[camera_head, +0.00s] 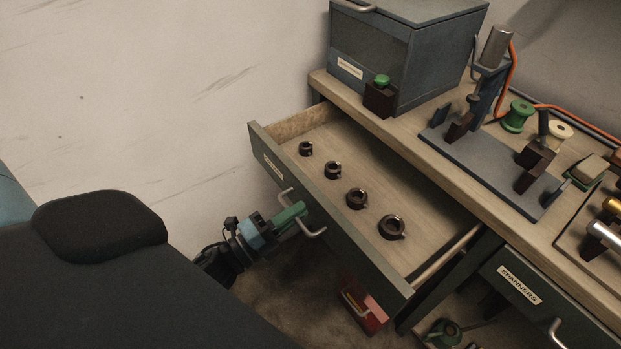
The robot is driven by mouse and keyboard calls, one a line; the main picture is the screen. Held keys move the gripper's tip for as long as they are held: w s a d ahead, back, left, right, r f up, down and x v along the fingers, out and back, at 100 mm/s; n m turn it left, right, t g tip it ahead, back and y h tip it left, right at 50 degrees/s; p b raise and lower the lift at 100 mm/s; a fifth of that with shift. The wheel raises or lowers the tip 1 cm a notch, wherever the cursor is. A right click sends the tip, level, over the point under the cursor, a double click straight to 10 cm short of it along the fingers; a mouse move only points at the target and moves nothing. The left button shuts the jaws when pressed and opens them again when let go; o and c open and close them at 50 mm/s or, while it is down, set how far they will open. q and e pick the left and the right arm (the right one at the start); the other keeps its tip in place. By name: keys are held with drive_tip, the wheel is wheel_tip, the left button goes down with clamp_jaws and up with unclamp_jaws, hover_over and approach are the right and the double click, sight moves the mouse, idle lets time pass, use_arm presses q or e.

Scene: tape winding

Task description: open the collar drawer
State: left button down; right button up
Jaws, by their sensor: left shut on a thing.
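The collar drawer (378,268) is pulled well out from under the bench. Its front is grey-green with a small label at the left end. Several dark ring collars, among them the largest one (392,228), stand in a row on its wooden floor. My left gripper (296,213) is at the drawer's bar handle (313,234), with its green fingers shut on the handle. The exact contact is partly hidden by the fingers. My right gripper does not show.
A grey cabinet (440,55) stands on the bench (400,140) above the drawer. A blue-grey fixture plate (480,165), spools and tools lie to the right. A labelled spanners drawer (540,310) is at lower right. A red box (362,308) is below the open drawer.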

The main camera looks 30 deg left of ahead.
use_arm(q)
drive_tip(key=shift+s+a, duration=0.25)
drive_tip(key=shift+s, duration=0.25)
drive_tip(key=c, duration=1.9)
unclamp_jaws()
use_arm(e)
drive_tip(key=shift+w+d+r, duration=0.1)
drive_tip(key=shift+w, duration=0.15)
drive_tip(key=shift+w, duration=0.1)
use_arm(q)
drive_tip(key=shift+b+v, duration=0.45)
drive_tip(key=shift+v, duration=3.45)
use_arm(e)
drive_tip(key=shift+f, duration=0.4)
